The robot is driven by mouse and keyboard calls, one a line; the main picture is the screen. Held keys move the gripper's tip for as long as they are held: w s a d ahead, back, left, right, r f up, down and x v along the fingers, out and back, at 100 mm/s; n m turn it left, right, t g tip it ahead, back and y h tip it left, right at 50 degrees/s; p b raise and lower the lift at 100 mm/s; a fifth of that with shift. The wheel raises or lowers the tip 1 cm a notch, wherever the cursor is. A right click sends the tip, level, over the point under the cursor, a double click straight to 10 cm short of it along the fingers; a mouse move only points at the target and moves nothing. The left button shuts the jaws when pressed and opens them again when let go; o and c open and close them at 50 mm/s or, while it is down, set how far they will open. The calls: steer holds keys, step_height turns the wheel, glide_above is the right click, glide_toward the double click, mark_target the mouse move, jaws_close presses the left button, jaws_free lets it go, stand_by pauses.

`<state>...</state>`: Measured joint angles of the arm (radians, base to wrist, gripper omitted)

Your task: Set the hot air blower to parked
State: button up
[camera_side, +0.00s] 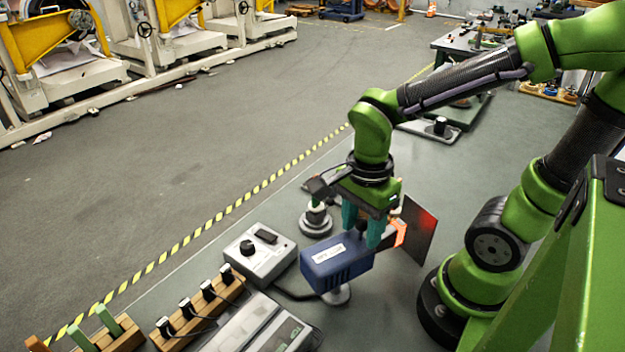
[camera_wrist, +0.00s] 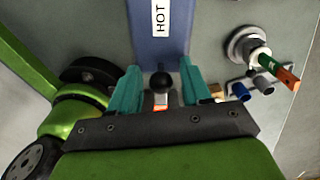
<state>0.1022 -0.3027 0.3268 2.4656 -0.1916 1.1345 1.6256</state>
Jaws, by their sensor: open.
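The hot air blower (camera_side: 337,262) is a blue box with a white label, on a stand with a round grey foot. Its right end has an orange-glowing nozzle (camera_side: 400,232) facing a dark plate (camera_side: 418,233) with a red glowing patch. In the wrist view the blue body (camera_wrist: 150,48) shows at the top with the word HOT. A black ball knob (camera_wrist: 162,80) stands between the two teal fingers of my gripper (camera_wrist: 160,90). My gripper (camera_side: 362,226) is open, pointing down over the blower's right part; its fingers appear apart from the knob.
A grey control box (camera_side: 258,258) with a black dial sits left of the blower. A round metal post (camera_side: 316,220) stands behind it. A wooden rack (camera_side: 200,312) with black plugs and a grey case (camera_side: 262,330) lie front left.

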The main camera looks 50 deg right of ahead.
step_height(320, 180, up, 17)
stand_by(0.4)
steer(key=shift+f, duration=0.1)
steer(key=w+d+f+n+t+y, duration=0.2)
steer(key=f+n+t, duration=0.4)
steer(key=n, duration=1)
steer(key=shift+w+d+n+t, duration=0.3)
steer(key=shift+w+t, duration=0.3)
steer(key=shift+w, duration=0.15)
